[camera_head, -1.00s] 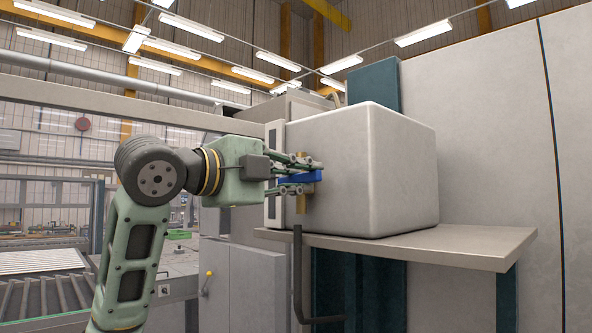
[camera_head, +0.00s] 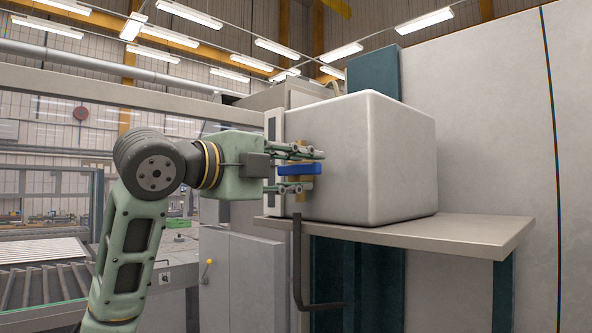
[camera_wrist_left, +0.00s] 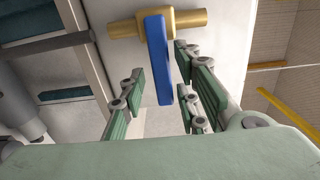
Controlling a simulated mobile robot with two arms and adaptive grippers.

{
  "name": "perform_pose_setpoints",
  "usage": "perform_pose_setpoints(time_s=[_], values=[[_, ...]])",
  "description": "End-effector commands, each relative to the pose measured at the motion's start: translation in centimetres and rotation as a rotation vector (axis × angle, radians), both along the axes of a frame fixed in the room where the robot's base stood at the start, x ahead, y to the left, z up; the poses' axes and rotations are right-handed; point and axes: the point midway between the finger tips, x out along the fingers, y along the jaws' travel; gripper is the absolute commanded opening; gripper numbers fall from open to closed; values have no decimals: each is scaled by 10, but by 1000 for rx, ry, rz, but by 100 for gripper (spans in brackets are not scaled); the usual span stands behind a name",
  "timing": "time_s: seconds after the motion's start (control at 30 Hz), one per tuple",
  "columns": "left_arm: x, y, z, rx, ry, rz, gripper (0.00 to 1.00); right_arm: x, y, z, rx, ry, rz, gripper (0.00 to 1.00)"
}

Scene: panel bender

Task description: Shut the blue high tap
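The blue tap handle (camera_head: 297,169) is a flat bar on a brass pipe (camera_head: 299,196) at the left face of the light grey machine box. In the left wrist view the handle (camera_wrist_left: 158,60) lies across the brass pipe (camera_wrist_left: 186,19), roughly at right angles to it. My left gripper (camera_head: 303,171) is open around the handle, with fingers above and below it. In the left wrist view the gripper's fingers (camera_wrist_left: 160,88) stand on both sides of the handle, with visible gaps. My right gripper is not in view.
The grey box (camera_head: 370,160) sits on a shelf (camera_head: 440,236) that juts out to the right. A dark bent bar (camera_head: 297,265) hangs below the tap. A grey cabinet (camera_head: 243,275) stands below left. A roller conveyor (camera_head: 40,285) lies at the far left.

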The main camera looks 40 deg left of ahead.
Motion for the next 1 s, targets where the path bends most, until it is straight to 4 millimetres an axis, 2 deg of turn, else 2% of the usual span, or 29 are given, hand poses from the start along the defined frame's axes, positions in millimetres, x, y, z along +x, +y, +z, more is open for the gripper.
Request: perform_pose_setpoints(time_s=[0.3,0.43,0.57,0.8,1.0], values=[[-1,1,2,-5,-4,1,34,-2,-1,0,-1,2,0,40],[-11,2,2,-5,-5,2,34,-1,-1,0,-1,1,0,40],[-34,4,2,-3,-7,5,34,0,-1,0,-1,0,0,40],[-86,8,2,-4,-7,4,34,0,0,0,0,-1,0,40],[-113,10,2,-3,-4,3,34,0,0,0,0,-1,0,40]])
